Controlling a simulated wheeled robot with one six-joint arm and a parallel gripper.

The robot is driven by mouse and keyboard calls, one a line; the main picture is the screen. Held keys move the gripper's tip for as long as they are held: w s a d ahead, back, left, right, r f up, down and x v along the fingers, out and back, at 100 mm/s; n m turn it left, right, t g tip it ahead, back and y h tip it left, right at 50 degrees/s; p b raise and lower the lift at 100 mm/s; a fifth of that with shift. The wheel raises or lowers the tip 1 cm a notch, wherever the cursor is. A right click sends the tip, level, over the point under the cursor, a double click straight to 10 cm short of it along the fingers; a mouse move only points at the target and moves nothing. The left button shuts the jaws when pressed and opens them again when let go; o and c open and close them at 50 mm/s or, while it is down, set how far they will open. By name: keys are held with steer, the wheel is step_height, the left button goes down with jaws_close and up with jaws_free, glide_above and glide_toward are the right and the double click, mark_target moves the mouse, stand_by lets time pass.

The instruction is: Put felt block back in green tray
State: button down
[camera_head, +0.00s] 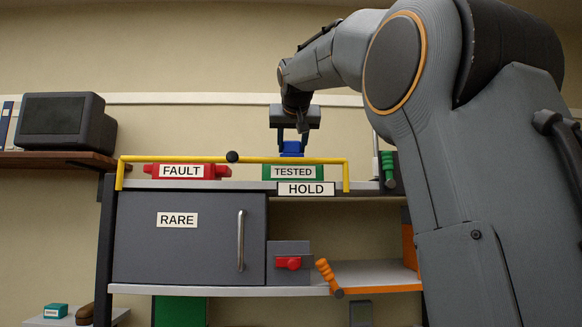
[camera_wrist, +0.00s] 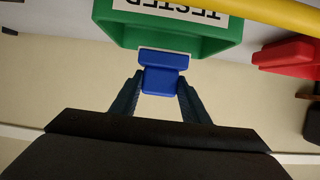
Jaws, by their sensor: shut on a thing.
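A small blue block (camera_head: 291,149), likely the felt block, is held in my gripper (camera_head: 291,138) just above the green tray (camera_head: 267,173), which bears a TESTED label. In the wrist view the blue block (camera_wrist: 163,78) sits between the two dark fingers of my gripper (camera_wrist: 161,82), which is shut on it. The block is by the near edge of the green tray (camera_wrist: 112,35) in that view. I cannot tell if block and tray touch. The tray's inside is mostly hidden in the head view.
A yellow rail (camera_head: 200,158) runs along the shelf front, before the trays. A red FAULT tray (camera_head: 216,171) stands to the left. A HOLD sign (camera_head: 306,189) is below the green tray. A grey RARE cabinet (camera_head: 150,250) sits beneath the shelf top.

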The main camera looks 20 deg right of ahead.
steer(key=shift+f+p, duration=0.45)
steer(key=shift+f, duration=2.25)
steer(key=shift+f, duration=0.15)
steer(key=c, duration=1)
jaws_free()
steer(key=shift+s+r, duration=0.2)
steer(key=shift+r, duration=0.05)
steer(key=b+v, duration=0.4)
steer(key=v, duration=0.7)
steer(key=shift+s+a, duration=0.1)
steer(key=shift+s, duration=0.2)
